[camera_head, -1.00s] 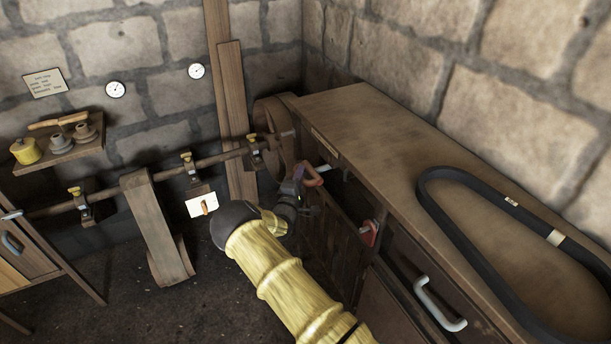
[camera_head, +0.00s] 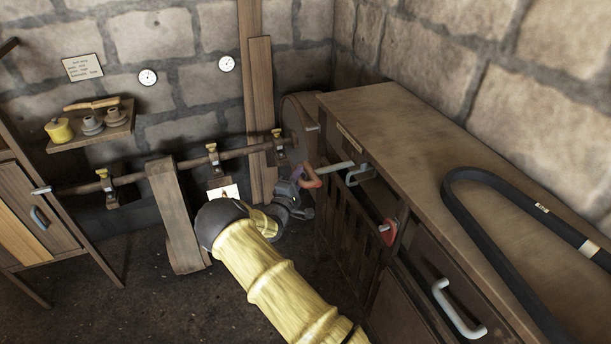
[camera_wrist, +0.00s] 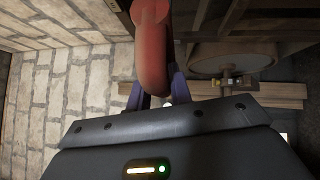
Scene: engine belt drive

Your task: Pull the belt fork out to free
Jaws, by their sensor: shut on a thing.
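The belt fork shows as a red-orange handle (camera_head: 312,182) on a pale grey rod (camera_head: 336,167), with a grey bracket-like piece (camera_head: 361,174) at the bench front. My gripper (camera_head: 302,179) is shut on the handle, at the left of the bench. In the wrist view the red handle (camera_wrist: 153,60) runs down between my purple fingers (camera_wrist: 158,92). The inner end of the rod and how it sits in the bench are hard to make out. A wide belt pulley (camera_head: 300,122) stands behind, partly hidden by the bench.
The wooden bench (camera_head: 420,130) fills the right side, with a black belt (camera_head: 470,175) on top. A red knob (camera_head: 388,231) and a grey drawer handle (camera_head: 458,310) stick out of its front. A line shaft (camera_head: 190,163) crosses behind my arm.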

